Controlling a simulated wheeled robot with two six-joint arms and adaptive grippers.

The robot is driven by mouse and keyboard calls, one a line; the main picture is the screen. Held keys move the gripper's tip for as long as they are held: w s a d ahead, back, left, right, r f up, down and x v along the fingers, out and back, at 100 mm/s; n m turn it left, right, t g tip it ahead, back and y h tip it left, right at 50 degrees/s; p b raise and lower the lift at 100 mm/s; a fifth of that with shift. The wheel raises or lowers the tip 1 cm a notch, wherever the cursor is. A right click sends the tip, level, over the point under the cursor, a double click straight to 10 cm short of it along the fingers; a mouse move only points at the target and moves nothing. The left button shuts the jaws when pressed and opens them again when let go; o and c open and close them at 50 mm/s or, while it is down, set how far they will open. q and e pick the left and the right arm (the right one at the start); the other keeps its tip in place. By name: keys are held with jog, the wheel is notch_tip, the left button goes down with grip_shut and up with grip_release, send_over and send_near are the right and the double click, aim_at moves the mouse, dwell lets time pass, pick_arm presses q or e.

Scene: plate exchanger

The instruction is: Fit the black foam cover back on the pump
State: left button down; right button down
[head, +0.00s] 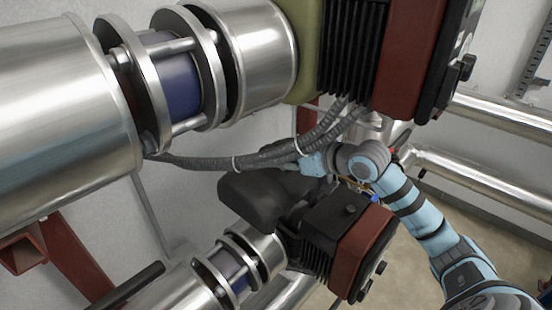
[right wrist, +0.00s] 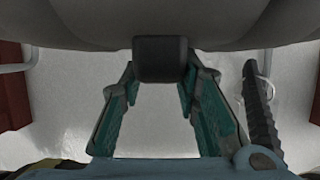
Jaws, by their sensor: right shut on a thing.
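The black foam cover (head: 258,200) is a dark, rounded shell in the head view, held to the upper left of the lower pump (head: 360,240), which has a red body and black fins. In the picture the cover overlaps the pump's left end; whether they touch is unclear. My right gripper (head: 296,166) reaches in from the right and is shut on the cover. In the right wrist view its two fingers (right wrist: 160,72) close on a small black block on the cover (right wrist: 160,30), whose underside fills the top. My left gripper is not in view.
A larger upper pump (head: 415,50) stands close above my right arm. Ribbed black cables (head: 240,162) hang just above the cover. Thick silver pipes (head: 60,110) fill the left. More pipes (head: 480,180) run at right, above open floor (head: 445,195).

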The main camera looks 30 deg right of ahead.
jog(key=shift+w+d, duration=0.2)
jog(key=shift+d, duration=0.5)
jog(key=shift+w+d, duration=0.2)
jog(key=shift+d, duration=0.45)
jog(key=shift+w+d+f+b, duration=0.1)
jog(key=shift+w+d+b, duration=0.25)
jog(key=shift+d, duration=0.5)
jog(key=shift+w+d+r+b, duration=0.1)
jog(key=shift+w+d+b, duration=0.1)
jog(key=shift+d+b, duration=0.55)
jog(key=shift+w+d+f+b, duration=0.1)
jog(key=shift+w+d+b, duration=0.2)
jog(key=shift+d, duration=0.7)
jog(key=shift+w+d+b, duration=0.15)
jog(key=shift+d+b, duration=0.05)
jog(key=shift+d, duration=0.45)
jog(key=shift+w+d+b, duration=0.15)
jog(key=shift+d+b, duration=0.05)
jog(key=shift+d, duration=0.4)
jog(key=shift+f, duration=0.3)
jog(key=shift+f+b, duration=0.15)
jog(key=shift+b, duration=0.25)
jog(key=shift+f+b, duration=0.55)
jog(key=shift+f, duration=0.35)
